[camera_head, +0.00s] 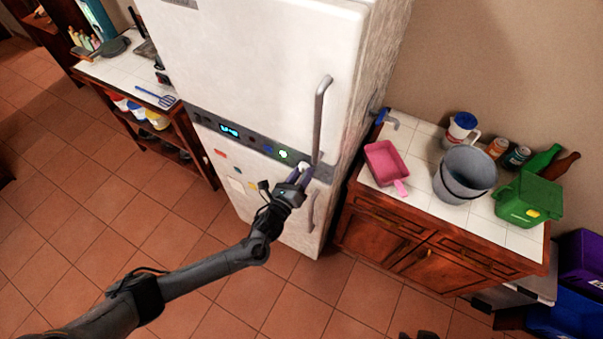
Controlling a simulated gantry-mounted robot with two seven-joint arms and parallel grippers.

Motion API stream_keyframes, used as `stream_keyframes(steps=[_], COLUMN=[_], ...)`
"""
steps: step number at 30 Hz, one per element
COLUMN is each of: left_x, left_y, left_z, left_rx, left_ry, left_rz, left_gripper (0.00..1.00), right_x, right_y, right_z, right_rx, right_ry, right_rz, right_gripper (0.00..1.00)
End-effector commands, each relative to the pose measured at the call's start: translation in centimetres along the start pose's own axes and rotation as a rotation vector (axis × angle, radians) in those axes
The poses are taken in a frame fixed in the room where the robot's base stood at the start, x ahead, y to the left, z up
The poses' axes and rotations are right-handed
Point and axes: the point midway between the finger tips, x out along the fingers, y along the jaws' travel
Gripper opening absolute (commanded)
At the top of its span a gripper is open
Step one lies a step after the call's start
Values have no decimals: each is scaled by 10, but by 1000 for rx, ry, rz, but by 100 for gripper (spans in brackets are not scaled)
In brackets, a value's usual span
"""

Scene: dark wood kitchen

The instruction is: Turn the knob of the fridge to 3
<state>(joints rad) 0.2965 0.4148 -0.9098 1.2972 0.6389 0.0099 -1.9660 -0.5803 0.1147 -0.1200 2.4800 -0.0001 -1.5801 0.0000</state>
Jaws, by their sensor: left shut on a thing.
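The white fridge (250,50) stands in the middle of the view, with a dark control panel (215,124) across its front. The panel carries a lit blue display (229,130), several small buttons and a green light. My left gripper (302,171) is at the panel's right end and is shut on the small white knob (304,165). The fingers cover part of the knob, and its number markings cannot be read.
The upper door handle (320,115) rises just right of the gripper, and a lower handle (311,212) is below it. A counter at right holds a pink dustpan (384,160), a grey bucket (464,175) and a green container (525,200). The tiled floor in front is clear.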

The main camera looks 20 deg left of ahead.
Motion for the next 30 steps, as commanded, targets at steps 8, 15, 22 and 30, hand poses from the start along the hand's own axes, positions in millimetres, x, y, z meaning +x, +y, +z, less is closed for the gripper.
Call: stream_keyframes(steps=[8, 15, 22, 30], left_x=[0, 0, 0, -1], left_y=[1, 1, 1, 1], left_z=[0, 0, 0, 0], left_rx=[26, 25, 24, 24], left_ry=[0, 1, 1, 1], left_rz=[1, 1, 1, 1], left_gripper=[10, 10, 63, 63], right_x=[-1, -1, -1, -1], right_y=[2, 2, 2, 1], right_z=[0, 0, 0, 0], right_rx=[-7, -9, -8, -3], right_ry=[-1, -2, -1, 0], right_rz=[5, 7, 6, 2], right_gripper=[33, 33, 33, 33])
